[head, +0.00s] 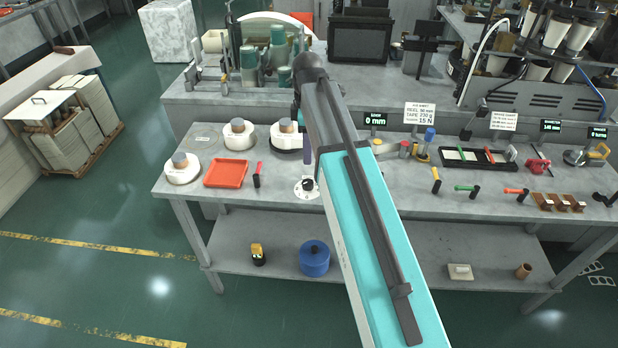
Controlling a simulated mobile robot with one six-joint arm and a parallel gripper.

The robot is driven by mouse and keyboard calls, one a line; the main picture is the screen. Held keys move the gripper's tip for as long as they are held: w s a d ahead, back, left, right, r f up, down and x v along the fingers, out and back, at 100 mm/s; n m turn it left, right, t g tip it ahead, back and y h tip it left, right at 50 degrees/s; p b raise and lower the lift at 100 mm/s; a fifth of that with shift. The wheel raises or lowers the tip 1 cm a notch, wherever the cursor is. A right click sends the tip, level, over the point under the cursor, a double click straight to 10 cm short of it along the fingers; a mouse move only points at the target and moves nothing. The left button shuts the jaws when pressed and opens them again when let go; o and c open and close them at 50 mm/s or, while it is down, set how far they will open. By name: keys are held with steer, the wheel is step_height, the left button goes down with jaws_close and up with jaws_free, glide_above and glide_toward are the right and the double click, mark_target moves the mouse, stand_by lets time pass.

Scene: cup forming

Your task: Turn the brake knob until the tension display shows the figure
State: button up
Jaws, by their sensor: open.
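A black knob (308,184) sits on a round white dial plate (306,194) near the front edge of the bench, just left of my arm. I take it for the brake knob; its marks are too small to read. A lit display (375,119) at the back of the bench reads 0 mm. Two more small green-lit displays stand at the right, one (550,126) and another (597,132); their figures are too small to read, so I cannot tell which shows tension. A white sign (420,113) appears to give 15 N. My gripper cannot be made out; my arm crosses the middle and hides part of the bench.
White reels (239,135) and an orange tray (226,173) lie on the left of the bench. Several small hand tools lie right of my arm, with a black tray (474,158) behind. A blue pot (314,259) stands on the lower shelf.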

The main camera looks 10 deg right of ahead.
mark_target(308, 182)
steer(key=shift+f+p, duration=1.65)
steer(key=shift+f, duration=4.7)
steer(key=c, duration=1)
steer(key=shift+c, duration=0.2)
